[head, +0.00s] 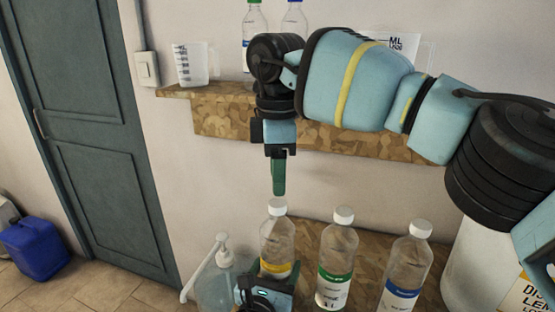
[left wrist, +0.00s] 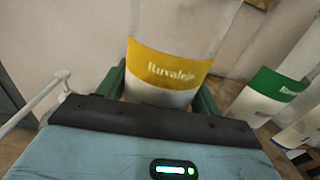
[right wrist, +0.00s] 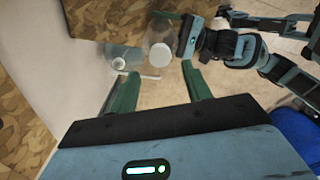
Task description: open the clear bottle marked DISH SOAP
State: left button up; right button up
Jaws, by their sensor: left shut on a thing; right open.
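A clear bottle (head: 277,244) with a white cap (head: 277,207) and yellow label stands upright on the lower shelf. Its label (left wrist: 170,68) reads like "Ruvalejo" in the left wrist view; I cannot make out DISH SOAP on it. My left gripper (head: 265,282) is shut around the bottle's lower part, with a finger on each side in the left wrist view (left wrist: 160,88). My right gripper (head: 279,190) is open, pointing down just above the cap. In the right wrist view the cap (right wrist: 160,55) shows between and beyond its fingertips (right wrist: 160,70), apart from them.
Clear white-capped bottles with a green label (head: 336,262) and a blue label (head: 405,268) stand to the right. A pump bottle (head: 213,286) is close on the left. A large white drum (head: 468,262) stands far right.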

aim_at(278, 203)
jog(key=shift+f, duration=2.85)
